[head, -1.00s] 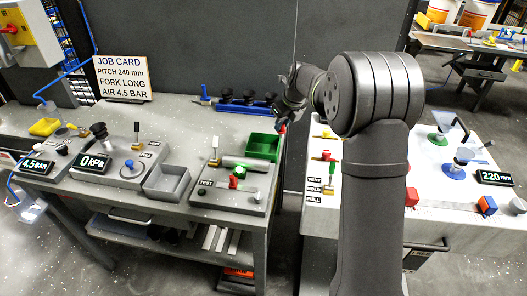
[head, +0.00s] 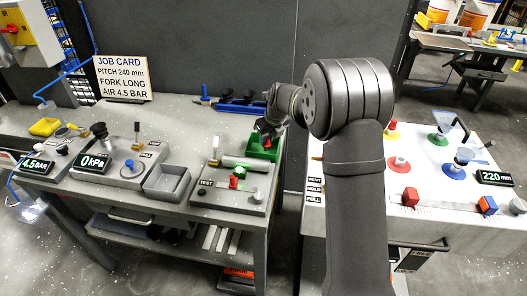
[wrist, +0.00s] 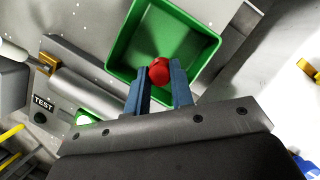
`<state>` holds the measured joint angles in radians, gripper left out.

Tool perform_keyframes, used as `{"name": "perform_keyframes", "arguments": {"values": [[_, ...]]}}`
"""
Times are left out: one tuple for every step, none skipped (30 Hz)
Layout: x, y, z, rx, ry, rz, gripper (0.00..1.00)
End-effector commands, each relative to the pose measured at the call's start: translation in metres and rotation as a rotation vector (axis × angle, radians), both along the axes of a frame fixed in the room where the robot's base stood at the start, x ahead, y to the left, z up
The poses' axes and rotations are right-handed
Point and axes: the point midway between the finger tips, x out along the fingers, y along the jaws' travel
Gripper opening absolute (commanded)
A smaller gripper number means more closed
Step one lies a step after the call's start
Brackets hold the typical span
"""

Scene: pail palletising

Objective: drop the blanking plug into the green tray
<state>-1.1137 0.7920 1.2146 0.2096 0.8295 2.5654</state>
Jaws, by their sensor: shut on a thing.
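The blanking plug (wrist: 159,71) is a small red rounded piece held between the two blue-grey fingertips of my gripper (wrist: 159,80). The green tray (wrist: 123,45) is a square open box, and in the wrist view its floor shows behind the plug. In the head view the green tray (head: 262,154) stands at the right rear of the left bench, and my gripper (head: 266,130) is over its rear part with a bit of red at its tip. The height of the plug above the tray floor cannot be told exactly. No other object shows inside the tray.
A test fixture (head: 240,185) with a red knob and green light stands in front of the tray. A grey open tray (head: 167,182) is to its left. A blue rack (head: 240,106) lies behind. The white table (head: 450,180) at right holds several coloured parts.

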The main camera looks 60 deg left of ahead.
Motion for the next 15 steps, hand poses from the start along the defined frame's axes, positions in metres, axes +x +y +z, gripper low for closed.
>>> {"name": "perform_keyframes", "arguments": {"values": [[0.0001,-0.0001,-0.0004,0.000,0.000,0.000,0.00],[0.0001,0.0000,-0.0004,0.000,0.000,0.000,0.00],[0.0001,0.0000,-0.0004,0.000,0.000,0.000,0.00],[0.0001,0.0000,-0.0004,0.000,0.000,0.000,0.00],[0.0001,0.0000,-0.0004,0.000,0.000,0.000,0.00],[0.0002,0.0000,-0.0003,0.001,0.000,0.000,0.00],[0.0002,0.0000,-0.0003,0.001,0.000,0.000,0.23],[0.0002,0.0001,-0.0003,0.001,0.000,0.000,0.29],[0.0002,0.0001,-0.0003,0.001,0.000,0.000,0.37],[0.0002,0.0001,-0.0003,0.001,0.000,0.000,0.43],[0.0002,0.0001,-0.0002,0.001,0.000,0.000,0.47],[0.0002,0.0001,-0.0002,0.001,0.000,0.000,0.47],[0.0002,0.0001,-0.0002,0.001,0.000,0.000,0.47],[0.0002,0.0001,-0.0002,0.001,0.000,0.000,0.47],[0.0002,0.0001,-0.0002,0.001,0.000,0.000,0.47]]}}
